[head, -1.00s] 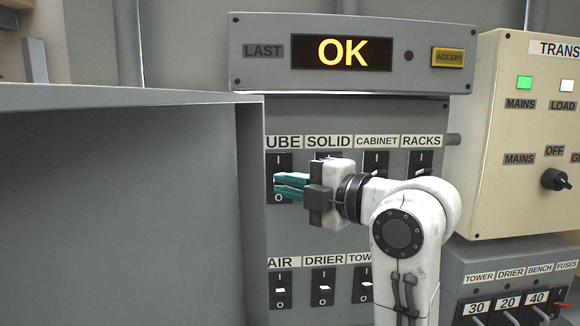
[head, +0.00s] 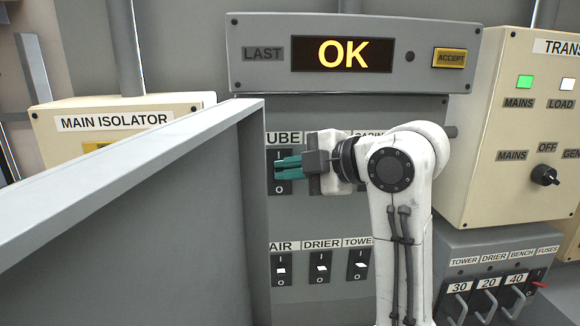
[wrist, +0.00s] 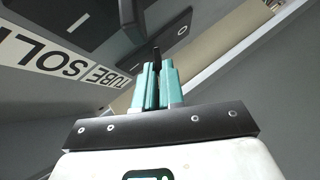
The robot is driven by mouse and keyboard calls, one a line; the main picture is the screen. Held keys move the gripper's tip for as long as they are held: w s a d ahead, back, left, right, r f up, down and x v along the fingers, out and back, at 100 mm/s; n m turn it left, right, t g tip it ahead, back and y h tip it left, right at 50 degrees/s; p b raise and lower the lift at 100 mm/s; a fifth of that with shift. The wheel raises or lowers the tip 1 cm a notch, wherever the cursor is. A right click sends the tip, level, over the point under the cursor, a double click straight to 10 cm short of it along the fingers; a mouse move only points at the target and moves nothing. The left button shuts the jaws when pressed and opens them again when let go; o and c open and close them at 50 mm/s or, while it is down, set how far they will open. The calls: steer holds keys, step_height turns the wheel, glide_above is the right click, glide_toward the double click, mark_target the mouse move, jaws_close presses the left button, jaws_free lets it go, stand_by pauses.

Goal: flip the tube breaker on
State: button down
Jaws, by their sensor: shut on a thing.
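The tube breaker (head: 282,187) is a black plate at the left of the upper row, under a label partly cut off to "UBE" in the head view. An O mark shows at its bottom. My gripper (head: 277,166) reaches in from the right and covers its middle. In the wrist view the tube breaker (wrist: 166,40) lies behind the fingertips, beside the TUBE label. My teal fingers (wrist: 156,68) are close together there, shut on its dark lever (wrist: 156,55). The lever's exact tilt is hard to tell.
A grey cabinet wall (head: 252,200) stands close left of the breaker. The lower row has the AIR (head: 281,283), DRIER (head: 321,282) and TOWER breakers. The display (head: 342,54) above reads OK. A cream transfer box (head: 520,130) stands right. My arm hides the upper row's right side.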

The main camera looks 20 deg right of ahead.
steer(key=shift+f, duration=0.1)
steer(key=c, duration=1.2)
jaws_free()
steer(key=shift+c, duration=0.2)
steer(key=b+v, duration=0.2)
steer(key=v, duration=0.9)
steer(key=shift+b, duration=0.4)
steer(key=shift+w, duration=0.1)
